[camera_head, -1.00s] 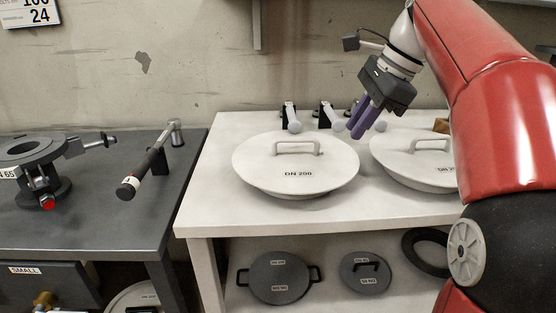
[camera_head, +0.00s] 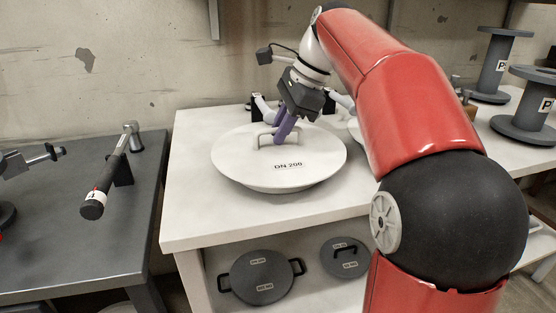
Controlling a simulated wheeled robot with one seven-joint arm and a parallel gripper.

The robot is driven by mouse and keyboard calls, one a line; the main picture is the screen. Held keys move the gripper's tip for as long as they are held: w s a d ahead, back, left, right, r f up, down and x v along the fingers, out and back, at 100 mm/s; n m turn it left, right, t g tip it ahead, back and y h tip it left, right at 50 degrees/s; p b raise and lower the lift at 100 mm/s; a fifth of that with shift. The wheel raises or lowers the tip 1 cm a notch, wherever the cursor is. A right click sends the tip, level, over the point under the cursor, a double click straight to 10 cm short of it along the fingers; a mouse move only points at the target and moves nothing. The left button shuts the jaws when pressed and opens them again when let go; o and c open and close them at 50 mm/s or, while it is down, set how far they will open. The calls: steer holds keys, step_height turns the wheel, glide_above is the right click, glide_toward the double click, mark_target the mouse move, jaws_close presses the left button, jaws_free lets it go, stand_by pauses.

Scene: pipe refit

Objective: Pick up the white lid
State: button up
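The white lid (camera_head: 250,167) marked DN 200 is a round disc with a raised handle (camera_head: 264,136) on top. It lies on the white table (camera_head: 190,214). My gripper (camera_head: 285,131), with purple fingers, points down at the right part of the handle. The fingers overlap the handle's right end in the picture. I cannot tell whether they touch it or how far apart they are.
A dark table (camera_head: 70,240) at left holds a hammer-like tool (camera_head: 112,168). Dark lids (camera_head: 262,277) and (camera_head: 345,257) lie on the lower shelf. Grey spools (camera_head: 528,108) stand at right. Small grey-handled tools (camera_head: 265,108) stand behind the lid.

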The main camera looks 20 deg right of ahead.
steer(key=shift+a+f, duration=0.15)
steer(key=shift+f, duration=0.25)
jaws_close()
steer(key=shift+w+r+p, duration=0.1)
steer(key=shift+r+p, duration=0.25)
steer(key=shift+p, duration=0.5)
